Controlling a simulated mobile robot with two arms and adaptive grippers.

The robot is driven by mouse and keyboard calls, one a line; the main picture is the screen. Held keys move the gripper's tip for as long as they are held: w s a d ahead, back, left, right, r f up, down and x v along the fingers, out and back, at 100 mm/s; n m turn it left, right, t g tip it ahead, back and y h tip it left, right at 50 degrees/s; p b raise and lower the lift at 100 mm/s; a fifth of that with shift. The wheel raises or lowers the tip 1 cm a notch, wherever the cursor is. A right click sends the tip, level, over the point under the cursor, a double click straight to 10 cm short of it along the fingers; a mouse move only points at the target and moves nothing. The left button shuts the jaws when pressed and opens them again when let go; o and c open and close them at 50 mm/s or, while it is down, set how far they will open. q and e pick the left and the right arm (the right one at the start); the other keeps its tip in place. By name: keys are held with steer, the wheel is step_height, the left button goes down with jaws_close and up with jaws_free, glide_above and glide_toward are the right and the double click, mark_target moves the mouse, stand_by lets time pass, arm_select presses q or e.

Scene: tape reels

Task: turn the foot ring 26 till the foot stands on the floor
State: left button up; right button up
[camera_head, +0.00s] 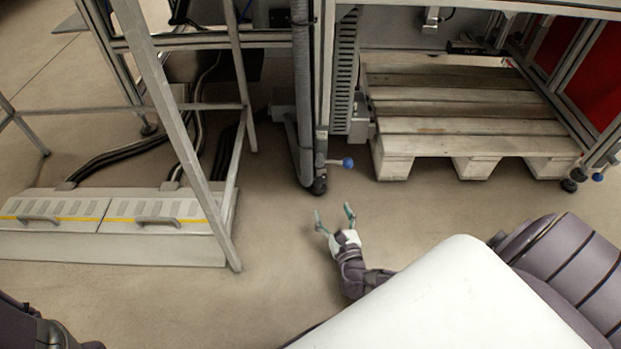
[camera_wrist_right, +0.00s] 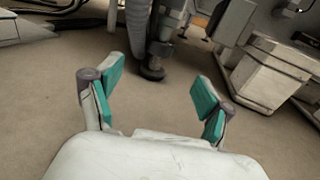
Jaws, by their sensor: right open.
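A dark machine foot (camera_head: 318,186) stands under the grey frame post in the middle of the head view. It also shows in the right wrist view (camera_wrist_right: 153,71), straight ahead between the fingers. The ring on it is too small to make out and no number can be read. I cannot tell whether the foot touches the floor. My right gripper (camera_head: 333,211) is open and empty, low over the floor, a little in front of the foot and apart from it. Its teal finger pads also show in the right wrist view (camera_wrist_right: 152,92). My left gripper is not in view.
A blue knob (camera_head: 347,163) on a short lever sticks out right beside the foot. A thick grey hose (camera_head: 303,100) runs down the post. A wooden pallet (camera_head: 455,125) lies to the right. A metal step (camera_head: 110,245) stands left. The floor before the foot is clear.

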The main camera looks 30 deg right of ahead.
mark_target(321, 183)
steer(key=b+x, duration=0.6)
steer(key=x, duration=0.6)
steer(key=shift+d+f, duration=0.1)
steer(key=shift+f, duration=0.05)
steer(key=shift+w+d, duration=0.15)
steer(key=shift+w, duration=0.3)
steer(key=c, duration=1.2)
